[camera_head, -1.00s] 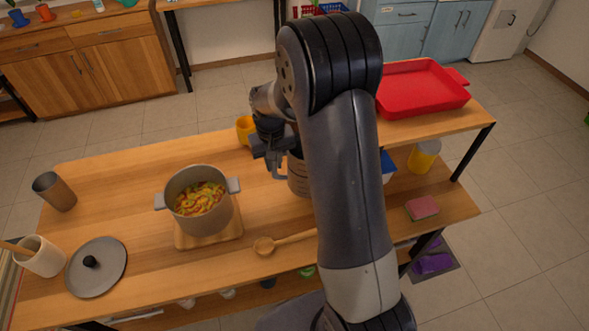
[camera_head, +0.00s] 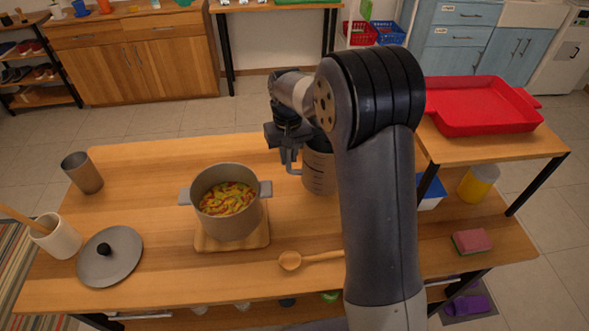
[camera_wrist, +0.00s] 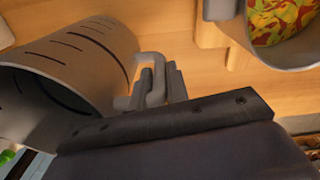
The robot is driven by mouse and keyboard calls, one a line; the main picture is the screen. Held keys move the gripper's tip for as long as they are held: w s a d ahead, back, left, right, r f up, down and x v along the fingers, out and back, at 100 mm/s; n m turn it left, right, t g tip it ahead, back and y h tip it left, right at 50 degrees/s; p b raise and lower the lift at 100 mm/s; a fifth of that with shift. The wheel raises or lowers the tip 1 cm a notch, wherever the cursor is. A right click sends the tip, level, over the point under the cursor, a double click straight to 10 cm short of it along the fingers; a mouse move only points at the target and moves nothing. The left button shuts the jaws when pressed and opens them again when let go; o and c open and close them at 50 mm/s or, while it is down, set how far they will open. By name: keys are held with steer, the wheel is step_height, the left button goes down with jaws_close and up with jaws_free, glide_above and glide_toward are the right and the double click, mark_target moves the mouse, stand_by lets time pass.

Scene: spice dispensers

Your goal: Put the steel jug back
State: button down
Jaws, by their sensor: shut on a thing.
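The steel jug (camera_head: 318,172) is a grey cylinder with dark measuring marks, on the right half of the wooden table and partly hidden by my arm. It looks upright in the head view. My gripper (camera_head: 291,158) is at its left side, shut on its handle. In the wrist view the jug (camera_wrist: 85,65) fills the upper left, and its handle lies between my fingers (camera_wrist: 160,88). I cannot tell whether its base touches the table.
A pot of food (camera_head: 228,203) stands on a wooden board left of the jug. A wooden spoon (camera_head: 291,261) lies in front. A lid (camera_head: 110,258), a crock (camera_head: 57,238) and a tumbler (camera_head: 83,173) are at left. A red tray (camera_head: 475,122) is on the raised shelf at right.

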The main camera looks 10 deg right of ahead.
mark_target(289, 173)
steer(key=shift+f, duration=2.35)
steer(key=c, duration=1.4)
jaws_free()
steer(key=shift+f, duration=0.1)
steer(key=shift+o, duration=0.2)
step_height(289, 173, up, 12)
steer(key=shift+r, duration=0.15)
